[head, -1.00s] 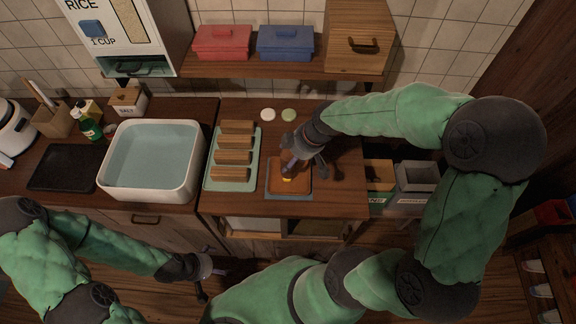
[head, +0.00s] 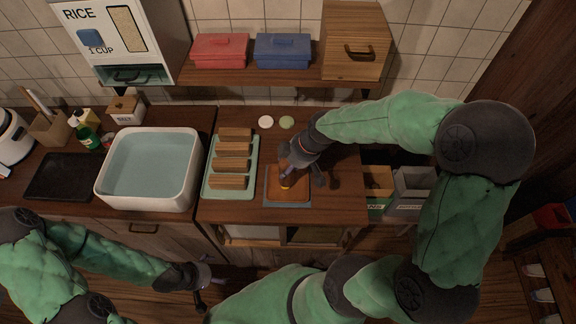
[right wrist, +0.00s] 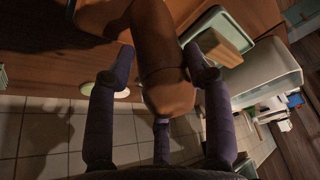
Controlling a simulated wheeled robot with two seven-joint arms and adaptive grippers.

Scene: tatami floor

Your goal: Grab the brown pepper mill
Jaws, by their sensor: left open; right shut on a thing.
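The brown pepper mill (right wrist: 165,50) fills the upper middle of the right wrist view, with its rounded end (right wrist: 168,93) towards the camera. My right gripper (right wrist: 158,58) is shut on it, with fingers on both sides and one below. In the head view my right gripper (head: 298,168) is above the brown board at the counter's front, and hides most or all of the mill. I cannot tell whether the mill touches the board. My left gripper (head: 203,284) is open and empty, low in front of the counter.
The brown board (head: 290,194) lies on a grey-blue mat (head: 288,205). Left of it are a green tray (head: 229,193) with several wooden blocks and a white basin (head: 150,202). White (head: 265,122) and green (head: 287,122) discs lie behind. A shelf (head: 270,77) overhangs the back.

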